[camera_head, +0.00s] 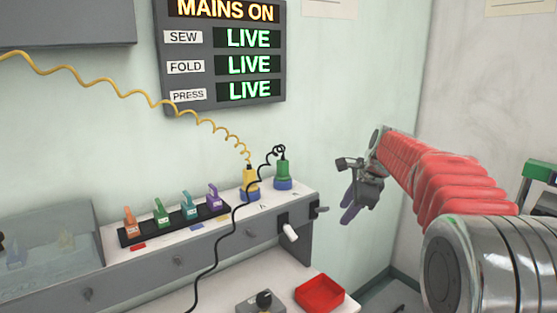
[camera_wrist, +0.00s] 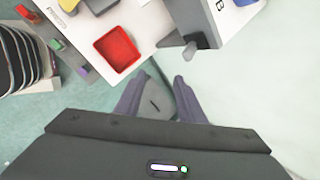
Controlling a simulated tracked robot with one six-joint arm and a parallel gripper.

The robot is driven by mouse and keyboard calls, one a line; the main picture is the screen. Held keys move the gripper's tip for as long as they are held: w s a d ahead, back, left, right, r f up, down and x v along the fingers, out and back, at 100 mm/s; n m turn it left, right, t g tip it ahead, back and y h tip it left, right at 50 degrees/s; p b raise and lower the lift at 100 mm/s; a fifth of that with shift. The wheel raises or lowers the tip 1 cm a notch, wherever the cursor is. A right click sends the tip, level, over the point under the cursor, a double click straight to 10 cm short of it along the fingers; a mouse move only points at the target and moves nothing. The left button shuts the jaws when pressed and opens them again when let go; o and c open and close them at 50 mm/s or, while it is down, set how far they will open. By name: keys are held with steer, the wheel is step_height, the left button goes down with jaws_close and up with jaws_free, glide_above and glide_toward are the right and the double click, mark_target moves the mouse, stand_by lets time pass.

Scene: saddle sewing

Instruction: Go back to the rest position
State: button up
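My gripper (camera_head: 351,208) hangs in free air to the right of the grey bench unit, in front of the pale wall. My red-sleeved arm reaches to it from the right. In the wrist view its two purple-grey fingers (camera_wrist: 155,98) are spread apart with nothing between them. The gripper is open and touches nothing that I can see.
A grey unit (camera_head: 240,243) carries a yellow plug (camera_head: 250,182), a green plug (camera_head: 283,172) and a rack (camera_head: 172,226) of several coloured clips. A red tray (camera_head: 320,293) sits below, also in the wrist view (camera_wrist: 117,49). The status board (camera_head: 222,58) reads MAINS ON and LIVE.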

steer(key=s+a+f+n, duration=0.1)
steer(key=s+n, duration=0.5)
steer(key=s, duration=0.7)
steer(key=s+a+f+n+h, duration=0.1)
steer(key=s+f+n, duration=0.2)
steer(key=s, duration=1)
steer(key=s+a+f+n+h, duration=0.1)
steer(key=s+f+n, duration=0.1)
steer(key=s+n, duration=0.8)
steer(key=s, duration=0.3)
steer(key=shift+s+a+f, duration=0.15)
steer(key=shift+s+a, duration=0.25)
steer(key=shift+c, duration=0.6)
